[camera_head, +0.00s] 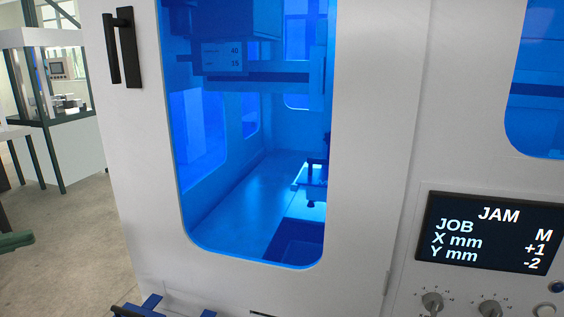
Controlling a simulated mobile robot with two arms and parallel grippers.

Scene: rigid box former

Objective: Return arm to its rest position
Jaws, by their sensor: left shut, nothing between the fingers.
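My left gripper (150,304) shows only in part at the bottom edge of the head view, as blue and dark pieces in front of the machine's lower front. It is shut with nothing held, and most of it is cut off by the frame. My right gripper is not in view. The white machine door (370,150) is shut, with a blue-tinted window (240,200) and a black handle (123,48) at its upper left.
A display (490,232) at the right reads JAM, JOB M, X mm +1, Y mm -2. Knobs (432,302) sit below it. A glazed cabinet (60,110) stands at the back left. Some floor (70,240) left of the machine is clear.

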